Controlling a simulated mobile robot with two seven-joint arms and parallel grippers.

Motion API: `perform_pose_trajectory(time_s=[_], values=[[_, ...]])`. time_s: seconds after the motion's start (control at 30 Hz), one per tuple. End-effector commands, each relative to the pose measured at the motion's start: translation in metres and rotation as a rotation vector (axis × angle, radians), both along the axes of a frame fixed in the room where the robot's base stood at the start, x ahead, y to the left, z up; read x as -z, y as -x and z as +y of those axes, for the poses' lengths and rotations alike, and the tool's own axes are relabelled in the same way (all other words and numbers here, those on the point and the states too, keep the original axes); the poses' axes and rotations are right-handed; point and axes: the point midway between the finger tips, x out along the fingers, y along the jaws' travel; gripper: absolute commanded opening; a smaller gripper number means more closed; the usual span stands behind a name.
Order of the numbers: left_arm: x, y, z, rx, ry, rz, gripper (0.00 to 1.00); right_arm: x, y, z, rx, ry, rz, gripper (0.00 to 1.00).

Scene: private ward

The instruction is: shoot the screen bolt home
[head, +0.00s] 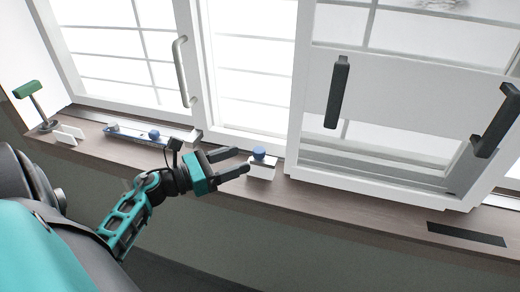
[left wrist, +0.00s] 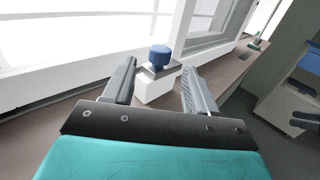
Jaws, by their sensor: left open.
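A blue knob (head: 259,154) sits on a small white block (head: 261,171) on the sill, at the foot of the window frame. My left gripper (head: 239,161) is open and empty, with its fingers pointing at this knob from the left. In the left wrist view the knob (left wrist: 159,55) and block (left wrist: 156,88) show between and just beyond the open fingers (left wrist: 160,78), and I see no contact. A second blue knob (head: 154,134) sits on a long blue-and-white rail (head: 128,133) further left on the sill. My right gripper is not in view.
A window panel with a curved grey handle (head: 181,72) stands behind the rail. The white framed panel at right bears two dark upright bars (head: 337,95) (head: 497,120). A green-topped lever (head: 28,90) stands at the left sill end. A dark slot (head: 466,234) lies at right.

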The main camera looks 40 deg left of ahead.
Motion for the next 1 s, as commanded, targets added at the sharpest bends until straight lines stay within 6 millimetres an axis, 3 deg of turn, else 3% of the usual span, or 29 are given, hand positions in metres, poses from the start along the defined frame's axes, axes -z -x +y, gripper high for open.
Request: perform_pose_trajectory(time_s=[0.1,0.33,0.77,1.0], values=[[-0.002,-0.024,-0.011,0.0,0.003,-0.002,0.57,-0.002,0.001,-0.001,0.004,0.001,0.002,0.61],[-0.001,-0.054,-0.025,-0.001,0.002,0.0,0.57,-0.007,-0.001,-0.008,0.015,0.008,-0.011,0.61],[0.0,-0.063,-0.03,-0.001,0.001,0.002,0.57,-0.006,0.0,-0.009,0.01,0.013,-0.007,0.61],[0.0,-0.063,-0.029,-0.001,0.001,0.002,0.35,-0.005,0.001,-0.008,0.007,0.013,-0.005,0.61]])
